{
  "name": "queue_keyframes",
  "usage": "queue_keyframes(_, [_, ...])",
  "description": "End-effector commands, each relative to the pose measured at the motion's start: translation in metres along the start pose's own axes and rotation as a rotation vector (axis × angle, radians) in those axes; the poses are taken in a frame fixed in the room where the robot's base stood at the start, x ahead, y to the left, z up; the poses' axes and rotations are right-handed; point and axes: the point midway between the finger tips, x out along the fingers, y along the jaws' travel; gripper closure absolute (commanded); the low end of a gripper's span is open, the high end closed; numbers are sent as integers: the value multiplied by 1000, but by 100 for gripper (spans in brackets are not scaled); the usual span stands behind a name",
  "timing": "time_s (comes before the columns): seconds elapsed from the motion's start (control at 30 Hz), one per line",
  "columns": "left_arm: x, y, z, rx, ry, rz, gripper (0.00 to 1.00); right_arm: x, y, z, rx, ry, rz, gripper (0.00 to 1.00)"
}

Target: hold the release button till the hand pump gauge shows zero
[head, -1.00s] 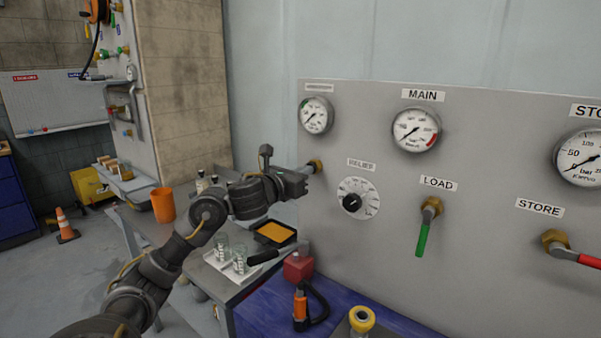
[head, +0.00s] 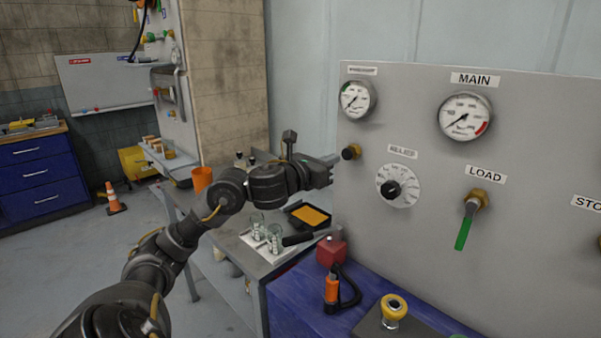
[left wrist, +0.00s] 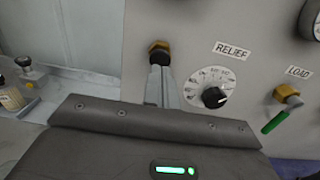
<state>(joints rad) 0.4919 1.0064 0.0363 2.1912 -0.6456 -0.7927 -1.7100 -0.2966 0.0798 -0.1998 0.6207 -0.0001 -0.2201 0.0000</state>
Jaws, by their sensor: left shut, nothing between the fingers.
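A small brass and dark button (head: 351,152) sticks out of the grey panel, below the small upper-left gauge (head: 357,99), whose label is too blurred to read. That gauge has a white face and a green mark; its needle seems to point to the lower left, but the value is too small to read. My left gripper (head: 330,172) is shut and empty, just left of and below the button. In the left wrist view its fingers (left wrist: 161,85) point at the brass button (left wrist: 159,48); I cannot tell whether they touch it. My right gripper is not in view.
The RELIEF dial (head: 398,187), MAIN gauge (head: 465,117) and green LOAD lever (head: 465,232) are on the panel. Below are a red container (head: 331,252), an orange-bodied tool (head: 332,288) and a yellow-topped knob (head: 394,308). A side table holds glasses and a black tray (head: 290,214).

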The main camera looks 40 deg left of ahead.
Motion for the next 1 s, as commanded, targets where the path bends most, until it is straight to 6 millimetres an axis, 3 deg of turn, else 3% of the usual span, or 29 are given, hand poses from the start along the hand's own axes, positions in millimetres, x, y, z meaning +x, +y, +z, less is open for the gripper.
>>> queue_keyframes(0.2, [-52, -1, -7, 16, 5, -1, 100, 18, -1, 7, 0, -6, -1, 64])
queue_keyframes(0.4, [-78, -1, -6, 9, 6, -1, 100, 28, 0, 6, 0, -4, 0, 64])
queue_keyframes(0.6, [-88, -2, -4, 7, 5, -4, 100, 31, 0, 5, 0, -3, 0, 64])
queue_keyframes(1.0, [-90, -3, -3, 6, 5, -5, 100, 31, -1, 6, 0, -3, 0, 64])
